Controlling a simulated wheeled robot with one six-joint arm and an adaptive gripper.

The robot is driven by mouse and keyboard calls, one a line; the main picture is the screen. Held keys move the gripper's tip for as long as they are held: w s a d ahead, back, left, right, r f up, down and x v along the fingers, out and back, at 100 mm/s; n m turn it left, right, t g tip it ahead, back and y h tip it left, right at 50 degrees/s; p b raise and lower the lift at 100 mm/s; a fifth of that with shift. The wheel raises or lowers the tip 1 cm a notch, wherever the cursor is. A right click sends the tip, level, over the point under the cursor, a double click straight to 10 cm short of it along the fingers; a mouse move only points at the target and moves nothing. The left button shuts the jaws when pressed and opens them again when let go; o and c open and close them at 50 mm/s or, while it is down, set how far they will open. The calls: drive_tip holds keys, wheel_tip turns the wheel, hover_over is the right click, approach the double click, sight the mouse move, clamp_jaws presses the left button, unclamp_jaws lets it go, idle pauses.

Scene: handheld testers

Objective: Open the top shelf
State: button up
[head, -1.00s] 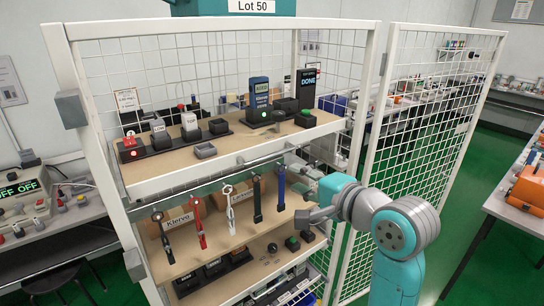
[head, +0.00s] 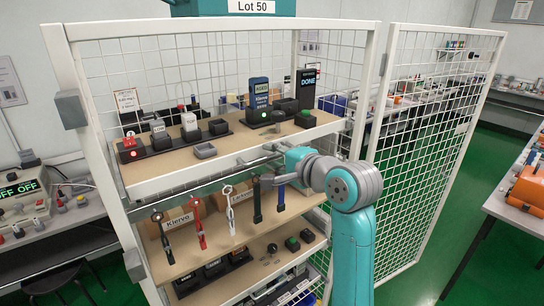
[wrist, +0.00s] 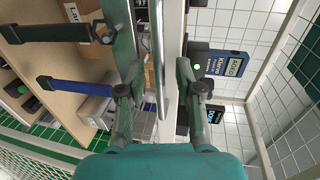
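The top shelf (head: 180,180) is a white-fronted drawer with a wooden base in the cabinet, and it carries several handheld testers. Its metal bar handle (head: 246,162) is on the front, right of the middle. My gripper (head: 268,168) is at the handle's right part, its fingers pointing toward the shelf front. In the wrist view my gripper (wrist: 158,72) is open, with one finger on each side of the handle bar (wrist: 160,50). A gap shows between the bar and each finger. My gripper and forearm hide the right end of the handle in the head view.
Several tools hang on straps below the handle, including a blue one (head: 281,192) and a black one (head: 257,200), close under my gripper. A lower shelf (head: 225,238) holds boxes. The mesh cage door (head: 430,140) stands open at the right. Green floor is free beyond it.

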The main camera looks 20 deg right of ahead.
drive_tip(key=shift+w+a, duration=0.1)
drive_tip(key=shift+w, duration=0.25)
drive_tip(key=shift+c, duration=0.2)
clamp_jaws()
drive_tip(key=shift+f, duration=0.1)
